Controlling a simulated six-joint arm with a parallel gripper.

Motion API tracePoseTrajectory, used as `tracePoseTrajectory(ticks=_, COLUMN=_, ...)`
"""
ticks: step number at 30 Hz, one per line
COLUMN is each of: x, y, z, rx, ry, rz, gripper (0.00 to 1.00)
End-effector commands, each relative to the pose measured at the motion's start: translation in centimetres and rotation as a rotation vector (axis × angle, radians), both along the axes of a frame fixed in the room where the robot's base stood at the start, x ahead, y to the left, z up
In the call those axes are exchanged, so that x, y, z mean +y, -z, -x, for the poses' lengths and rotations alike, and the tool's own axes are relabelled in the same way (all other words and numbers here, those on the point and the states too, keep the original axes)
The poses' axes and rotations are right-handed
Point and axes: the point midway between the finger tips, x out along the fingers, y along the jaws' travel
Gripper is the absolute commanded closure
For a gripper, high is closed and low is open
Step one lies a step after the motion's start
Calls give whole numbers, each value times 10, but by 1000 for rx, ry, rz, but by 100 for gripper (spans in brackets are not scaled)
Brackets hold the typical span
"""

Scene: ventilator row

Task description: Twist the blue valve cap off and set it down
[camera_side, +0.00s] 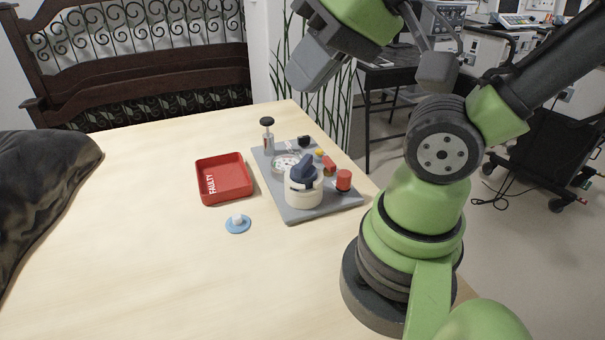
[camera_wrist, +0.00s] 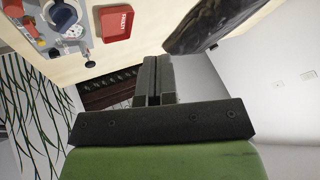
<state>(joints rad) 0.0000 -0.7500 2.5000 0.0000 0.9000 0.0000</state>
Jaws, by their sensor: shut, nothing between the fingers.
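The dark blue valve cap (camera_side: 302,173) with a raised grip sits on top of a cream round valve body (camera_side: 303,195) on a grey board. It also shows at the top left of the wrist view (camera_wrist: 62,14), partly cut off. A light blue disc (camera_side: 238,226) with a white knob lies on the table in front of the red tray. My gripper (camera_side: 303,80) is high above the far side of the table, well apart from the cap. In the wrist view its fingers (camera_wrist: 154,75) are shut together with nothing between them.
The grey board (camera_side: 300,214) also carries a gauge (camera_side: 284,163), a black-topped post (camera_side: 267,124), a red knob (camera_side: 344,180) and other small fittings. A red tray (camera_side: 201,187) marked FAULTY stands left of it. A dark cushion (camera_side: 40,190) lies far left. The front table is clear.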

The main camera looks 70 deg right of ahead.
Motion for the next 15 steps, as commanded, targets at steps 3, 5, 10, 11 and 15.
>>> tracePoseTrajectory(ticks=3, x=0, y=0, z=0, rx=0, ry=0, rz=0, gripper=100)
tracePoseTrajectory(ticks=5, x=0, y=0, z=0, rx=0, ry=0, rz=0, gripper=100)
tracePoseTrajectory(ticks=10, x=0, y=0, z=0, rx=0, ry=0, rz=0, gripper=100)
tracePoseTrajectory(ticks=11, x=0, y=0, z=0, rx=0, ry=0, rz=0, gripper=100)
tracePoseTrajectory(ticks=15, x=0, y=0, z=0, rx=0, ry=0, rz=0, gripper=91)
